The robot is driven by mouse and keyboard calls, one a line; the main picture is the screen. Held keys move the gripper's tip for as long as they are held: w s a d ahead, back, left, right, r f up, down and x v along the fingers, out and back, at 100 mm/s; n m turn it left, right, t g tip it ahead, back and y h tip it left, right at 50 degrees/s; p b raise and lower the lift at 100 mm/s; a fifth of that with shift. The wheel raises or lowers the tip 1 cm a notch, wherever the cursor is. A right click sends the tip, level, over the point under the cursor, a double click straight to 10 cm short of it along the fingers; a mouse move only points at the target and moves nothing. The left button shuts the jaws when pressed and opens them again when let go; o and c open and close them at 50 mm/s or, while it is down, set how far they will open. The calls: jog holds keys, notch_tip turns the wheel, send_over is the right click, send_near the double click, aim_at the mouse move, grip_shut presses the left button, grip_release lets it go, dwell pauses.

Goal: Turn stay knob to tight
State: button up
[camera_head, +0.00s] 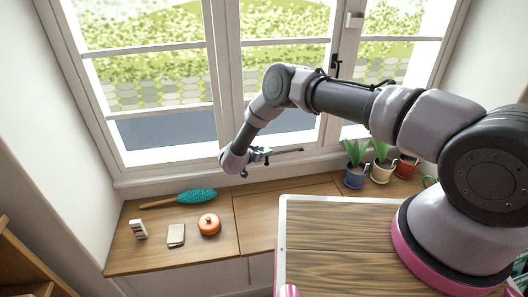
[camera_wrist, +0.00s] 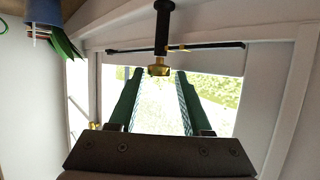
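The stay knob (camera_wrist: 159,69) is a small brass knob at the lower end of a black upright piece (camera_wrist: 162,30) in the wrist view. A thin black stay bar (camera_wrist: 205,46) with a brass fitting runs across behind it along the window frame. My gripper (camera_wrist: 158,78) is open, with one green finger on each side of the knob. The knob appears centred between the fingertips; I cannot tell whether they touch it. In the head view, my wrist is low at the window frame, beside a thin dark bar (camera_head: 285,151). The knob cannot be made out there.
The sill counter (camera_head: 160,255) holds a teal brush (camera_head: 197,196), an orange pot (camera_head: 209,225), a beige item (camera_head: 176,235) and a small white box (camera_head: 138,229). Potted plants, including a blue pot (camera_head: 355,178), stand right of my wrist. A wooden-topped surface (camera_head: 335,245) is in front.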

jog(key=shift+s, duration=0.1)
jog(key=v, duration=1)
jog(key=shift+s+r, duration=0.2)
jog(key=shift+s, duration=0.05)
jog(key=shift+a, duration=0.2)
